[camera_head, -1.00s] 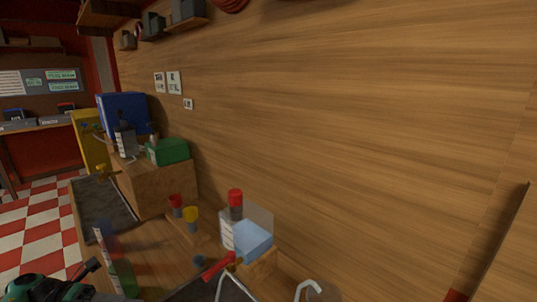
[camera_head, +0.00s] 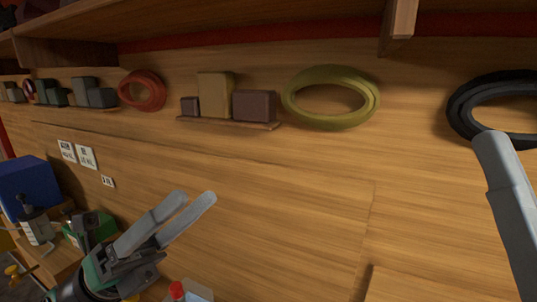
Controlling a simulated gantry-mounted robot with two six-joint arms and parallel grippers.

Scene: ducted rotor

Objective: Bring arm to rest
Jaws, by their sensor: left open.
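My left gripper (camera_head: 195,198) is raised at the lower left of the head view, in front of the wooden wall. Its two grey fingers point up and to the right, with a gap between them. Nothing shows between them. At the right edge a grey finger (camera_head: 508,190), which looks like part of my right gripper, reaches up over the black coil. Its other finger is out of view, so its jaw cannot be judged.
A shelf runs along the top. On the wall are a red coil (camera_head: 142,90), a yellow coil (camera_head: 331,97), a black coil (camera_head: 462,110) and a ledge (camera_head: 228,122) with blocks. A blue bin (camera_head: 27,188), bottle (camera_head: 36,226) and red cap (camera_head: 177,290) are low left.

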